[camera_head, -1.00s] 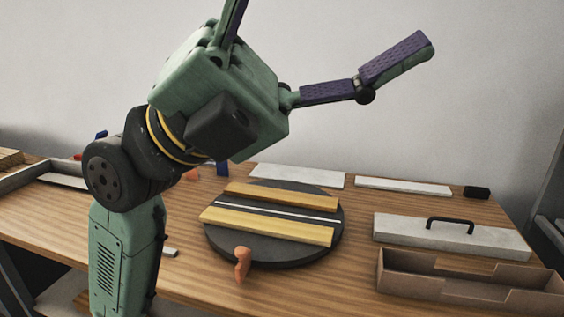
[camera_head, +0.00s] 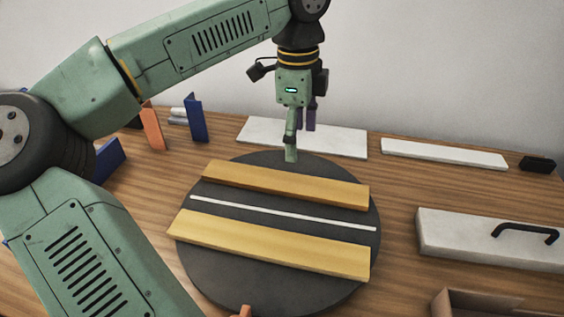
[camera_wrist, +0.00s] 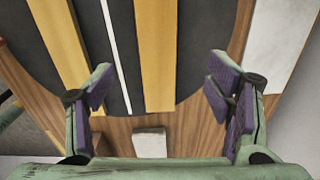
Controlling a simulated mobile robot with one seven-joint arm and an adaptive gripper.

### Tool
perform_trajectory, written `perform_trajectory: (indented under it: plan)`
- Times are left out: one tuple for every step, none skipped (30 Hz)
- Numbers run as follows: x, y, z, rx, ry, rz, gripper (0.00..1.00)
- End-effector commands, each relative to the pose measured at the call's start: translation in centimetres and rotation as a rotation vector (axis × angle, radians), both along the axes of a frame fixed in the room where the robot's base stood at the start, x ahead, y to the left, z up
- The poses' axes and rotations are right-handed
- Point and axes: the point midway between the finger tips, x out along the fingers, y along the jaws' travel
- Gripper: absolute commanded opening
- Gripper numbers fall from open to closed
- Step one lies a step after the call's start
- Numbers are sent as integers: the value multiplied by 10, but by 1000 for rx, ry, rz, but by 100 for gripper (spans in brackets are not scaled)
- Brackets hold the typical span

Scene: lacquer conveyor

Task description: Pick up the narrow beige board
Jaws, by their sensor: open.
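The narrow beige board (camera_head: 285,184) lies on the dark round turntable (camera_head: 215,272), behind a thin white strip (camera_head: 285,213). A wider beige board (camera_head: 268,245) lies in front of the strip. In the wrist view the narrow board (camera_wrist: 157,50) runs between my open fingers, with the strip and the wider board (camera_wrist: 62,42) to its left. My gripper (camera_head: 300,142) points down, open and empty, near the back edge of the turntable. In the wrist view my gripper (camera_wrist: 160,92) has its fingers apart, touching nothing that I can see.
A white panel (camera_head: 270,135) lies close behind the turntable, another (camera_head: 445,154) to its right. A white block with a black handle (camera_head: 490,240) and a brown tray (camera_head: 450,305) stand at right. Blue (camera_head: 195,118) and orange (camera_head: 153,128) pieces stand at back left.

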Motion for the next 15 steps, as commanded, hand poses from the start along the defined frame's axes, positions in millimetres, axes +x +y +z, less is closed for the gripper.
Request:
perform_trajectory:
  plan:
    - [1, 6, -2, 24, 7, 27, 73]
    - [1, 9, -3, 33, 9, 36, 73]
    - [1, 11, -7, 40, 11, 43, 73]
    - [1, 11, -11, 41, 12, 46, 73]
    - [0, 11, -15, 41, 13, 46, 73]
    - [0, 11, -22, 39, 14, 45, 73]
    - [0, 11, -27, 38, 14, 43, 73]
    - [0, 11, -32, 38, 14, 42, 73]
    - [0, 11, -38, 37, 13, 43, 73]
    - [0, 11, -42, 37, 12, 43, 73]
    - [0, 11, -46, 38, 12, 43, 73]
    - [0, 10, -50, 37, 12, 43, 73]
    - [0, 10, -53, 37, 12, 43, 73]
    - [0, 10, -55, 37, 11, 42, 73]
    - [0, 10, -57, 36, 10, 42, 73]
